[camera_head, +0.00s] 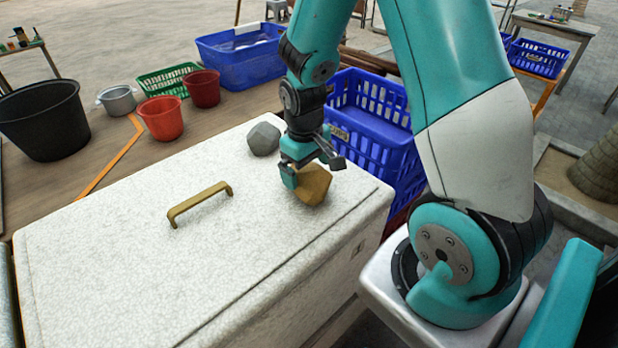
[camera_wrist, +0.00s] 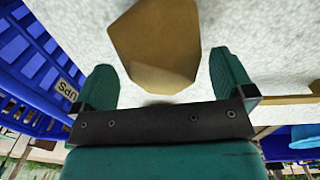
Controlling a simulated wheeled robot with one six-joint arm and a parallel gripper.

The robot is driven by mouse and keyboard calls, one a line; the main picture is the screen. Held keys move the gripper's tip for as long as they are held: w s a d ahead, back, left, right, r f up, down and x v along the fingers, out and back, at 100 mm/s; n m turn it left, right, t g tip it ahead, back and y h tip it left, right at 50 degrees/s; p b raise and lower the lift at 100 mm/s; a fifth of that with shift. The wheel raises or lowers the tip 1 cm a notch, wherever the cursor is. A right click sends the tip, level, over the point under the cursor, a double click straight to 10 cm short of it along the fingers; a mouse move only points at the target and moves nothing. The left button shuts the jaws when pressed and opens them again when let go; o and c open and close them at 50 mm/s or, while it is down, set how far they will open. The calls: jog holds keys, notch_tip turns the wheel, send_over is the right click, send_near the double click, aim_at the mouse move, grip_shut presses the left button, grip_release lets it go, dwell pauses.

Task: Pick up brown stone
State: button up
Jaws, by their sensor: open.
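The brown stone (camera_head: 312,184) is a faceted lump on the white speckled lid of a chest (camera_head: 120,262), near its right edge. In the wrist view the brown stone (camera_wrist: 160,45) lies ahead of and partly between the two teal fingers. My gripper (camera_head: 300,172) is just above and beside the stone in the head view, partly covering it. My gripper (camera_wrist: 163,82) is open, with a gap visible between the stone and each finger. Whether any finger touches the stone is hidden in the head view.
A grey stone (camera_head: 263,139) sits behind the brown one on the lid. A brass handle (camera_head: 199,203) rises from the lid to the left. A blue basket (camera_head: 375,125) stands close beyond the right edge. The lid's left part is clear.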

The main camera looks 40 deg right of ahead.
jog(key=shift+w+d+f+p, duration=0.15)
jog(key=shift+f+p, duration=0.25)
jog(key=shift+f, duration=1.45)
jog(key=c, duration=1.4)
jog(key=shift+r, duration=0.1)
